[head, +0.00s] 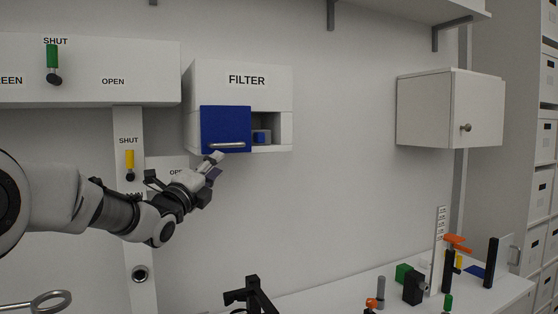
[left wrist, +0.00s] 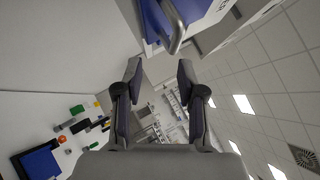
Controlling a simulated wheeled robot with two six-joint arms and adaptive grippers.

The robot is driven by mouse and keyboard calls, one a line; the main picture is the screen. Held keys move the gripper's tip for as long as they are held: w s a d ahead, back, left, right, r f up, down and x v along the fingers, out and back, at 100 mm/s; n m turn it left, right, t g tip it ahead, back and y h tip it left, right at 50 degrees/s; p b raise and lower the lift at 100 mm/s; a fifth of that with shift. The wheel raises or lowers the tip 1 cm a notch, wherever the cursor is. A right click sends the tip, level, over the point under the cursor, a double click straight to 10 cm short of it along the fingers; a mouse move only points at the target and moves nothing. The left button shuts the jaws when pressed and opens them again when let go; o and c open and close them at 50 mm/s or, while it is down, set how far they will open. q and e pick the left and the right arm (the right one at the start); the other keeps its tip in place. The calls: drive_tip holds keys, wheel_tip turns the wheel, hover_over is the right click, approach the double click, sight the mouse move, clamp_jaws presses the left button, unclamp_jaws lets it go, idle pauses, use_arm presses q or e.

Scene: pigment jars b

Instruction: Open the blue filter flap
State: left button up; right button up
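The blue filter flap (head: 226,125) hangs down over the left part of the white box marked FILTER (head: 247,80), and looks closed. Its metal bar handle (head: 227,145) runs along the lower edge. My left gripper (head: 217,164) is just below the handle, pointing up and right at it. In the left wrist view, the left gripper (left wrist: 160,68) has its fingers apart with nothing between them. The handle (left wrist: 178,28) lies past the fingertips, and the flap (left wrist: 155,22) is beside it.
Right of the flap, an open recess holds a small blue block (head: 262,137). Green (head: 53,57) and yellow (head: 130,160) levers sit left of the box. A white cabinet (head: 450,108) hangs at right. The bench (head: 345,287) carries several small items at right.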

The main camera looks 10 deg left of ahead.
sight(226, 146)
use_arm(q)
drive_tip(key=shift+m, duration=0.3)
drive_tip(key=r+p, duration=0.1)
drive_tip(key=w+r+p, duration=0.1)
drive_tip(key=r, duration=0.1)
drive_tip(key=w+r+p, duration=0.1)
drive_tip(key=p, duration=0.1)
drive_tip(key=shift+w+d+r, duration=0.25)
drive_tip(key=shift+d+r, duration=0.05)
drive_tip(key=shift+d, duration=0.05)
drive_tip(key=w+p, duration=0.1)
drive_tip(key=w, duration=0.1)
drive_tip(key=w+d, duration=0.1)
drive_tip(key=w, duration=0.1)
drive_tip(key=shift+d+p, duration=0.15)
drive_tip(key=shift+p, duration=0.2)
drive_tip(key=shift+s, duration=0.3)
drive_tip(key=shift+c, duration=0.9)
drive_tip(key=shift+s+a+r, duration=0.1)
drive_tip(key=shift+a, duration=0.1)
clamp_jaws()
